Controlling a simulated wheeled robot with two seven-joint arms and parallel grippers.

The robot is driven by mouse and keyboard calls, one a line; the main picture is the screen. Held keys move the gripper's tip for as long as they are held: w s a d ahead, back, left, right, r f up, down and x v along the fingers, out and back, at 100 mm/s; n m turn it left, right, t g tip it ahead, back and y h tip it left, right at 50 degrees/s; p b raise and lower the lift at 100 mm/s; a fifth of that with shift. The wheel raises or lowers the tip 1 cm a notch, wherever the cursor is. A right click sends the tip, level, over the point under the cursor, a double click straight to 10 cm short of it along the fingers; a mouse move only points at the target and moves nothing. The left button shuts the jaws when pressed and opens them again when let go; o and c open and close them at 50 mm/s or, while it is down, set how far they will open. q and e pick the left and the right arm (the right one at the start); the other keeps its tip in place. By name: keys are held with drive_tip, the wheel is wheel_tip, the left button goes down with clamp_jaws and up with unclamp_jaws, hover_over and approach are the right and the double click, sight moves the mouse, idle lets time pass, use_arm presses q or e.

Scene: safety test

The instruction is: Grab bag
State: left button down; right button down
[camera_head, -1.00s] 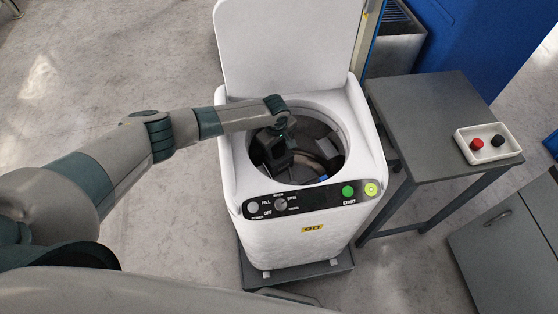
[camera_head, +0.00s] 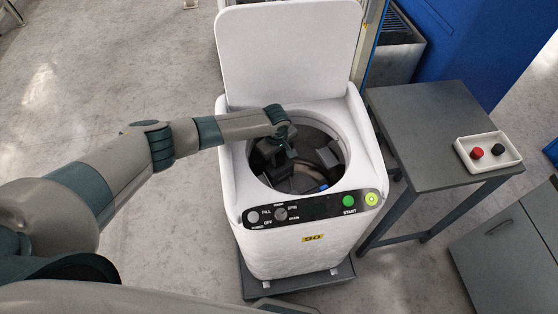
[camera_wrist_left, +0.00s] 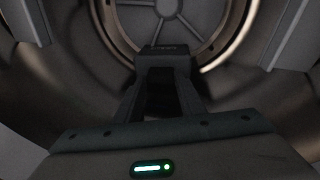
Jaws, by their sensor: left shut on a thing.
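My left arm reaches from the left over a white top-loading washing machine (camera_head: 352,130) with its lid up. My left gripper (camera_head: 285,168) is down inside the dark drum (camera_head: 325,145). The left wrist view shows its fingers reaching toward the drum floor, closed on a dark thing (camera_wrist_left: 168,62) at the tips. I cannot tell whether that thing is the bag. No bag shows clearly in either view. A small blue patch (camera_head: 323,187) shows near the drum's front rim. My right gripper is out of view.
The raised lid (camera_head: 290,50) stands behind the opening. The control panel (camera_head: 310,208) runs along the front. A grey table (camera_head: 425,125) at the right bears a white tray (camera_head: 515,155) with a red and a black knob. The floor (camera_head: 70,90) at the left is clear.

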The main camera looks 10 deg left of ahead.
use_arm(q)
drive_tip(key=shift+s+d+r, duration=0.4)
drive_tip(key=shift+r, duration=0.15)
drive_tip(key=s+d+r+b, duration=0.2)
drive_tip(key=s+d+r, duration=0.5)
drive_tip(key=s, duration=0.3)
drive_tip(key=shift+d, duration=0.4)
drive_tip(key=shift+s, duration=0.1)
